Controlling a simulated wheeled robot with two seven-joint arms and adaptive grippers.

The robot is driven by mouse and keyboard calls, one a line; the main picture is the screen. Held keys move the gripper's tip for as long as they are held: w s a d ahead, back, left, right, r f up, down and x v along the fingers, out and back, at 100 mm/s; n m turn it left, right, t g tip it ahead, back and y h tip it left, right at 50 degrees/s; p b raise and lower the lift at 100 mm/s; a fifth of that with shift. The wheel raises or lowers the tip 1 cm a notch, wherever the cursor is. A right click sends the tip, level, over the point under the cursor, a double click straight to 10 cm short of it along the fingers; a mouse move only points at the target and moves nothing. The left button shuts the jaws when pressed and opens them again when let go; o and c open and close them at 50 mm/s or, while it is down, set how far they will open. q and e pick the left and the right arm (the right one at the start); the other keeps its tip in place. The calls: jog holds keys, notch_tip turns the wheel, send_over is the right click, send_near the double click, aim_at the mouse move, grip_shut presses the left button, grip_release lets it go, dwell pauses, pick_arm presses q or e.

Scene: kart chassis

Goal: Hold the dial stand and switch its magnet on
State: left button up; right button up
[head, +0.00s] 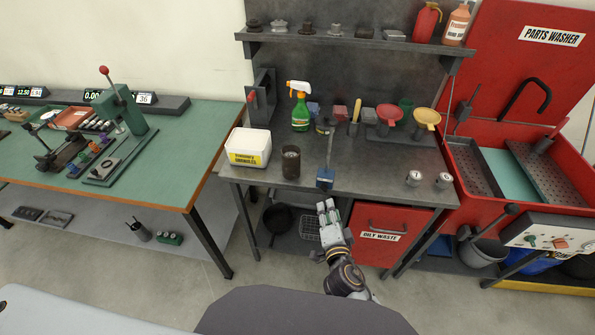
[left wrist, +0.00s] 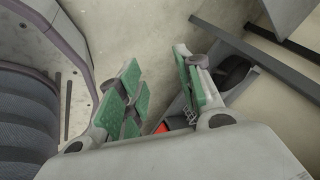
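The dial stand appears to be the small blue block (head: 325,179) with a thin grey post rising from it. It stands upright at the front edge of the grey workbench (head: 378,182), near its middle. Its magnet switch is too small to make out. My right gripper (head: 326,204) is just in front of and below the blue block, apart from it, near the bench's front edge. Whether its fingers are open or shut is unclear. My left gripper (left wrist: 158,60) shows only in the left wrist view, its green-padded fingers apart with nothing between them.
A white tub (head: 248,147), a dark cup (head: 291,162) and a green spray bottle (head: 300,110) stand left of the post. Two small metal pieces (head: 414,178) sit at the bench's right. A red oily waste bin (head: 385,225) is below. The red parts washer (head: 520,70) stands right.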

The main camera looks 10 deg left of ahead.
pick_arm(q)
jog(key=w+d+r+m+t+h, duration=0.1)
jog(key=w+r+m+t, duration=0.1)
jog(key=w+r+m, duration=0.4)
jog(key=w+d+r+m+t, duration=0.2)
jog(key=w+r, duration=0.6)
jog(key=w, duration=0.3)
jog(key=m+t+h, duration=0.4)
jog(key=m+h, duration=0.6)
jog(key=m, duration=1.6)
send_near(328, 158)
notch_tip(328, 158, up, 3)
jog(key=s+a, duration=0.2)
jog(key=s, duration=0.1)
jog(key=shift+w+a, duration=0.1)
jog(key=shift+w, duration=0.1)
jog(key=shift+r+x, duration=0.2)
jog(key=shift+x, duration=6.75)
jog(key=shift+a, duration=0.1)
jog(key=shift+c, duration=0.3)
grip_shut()
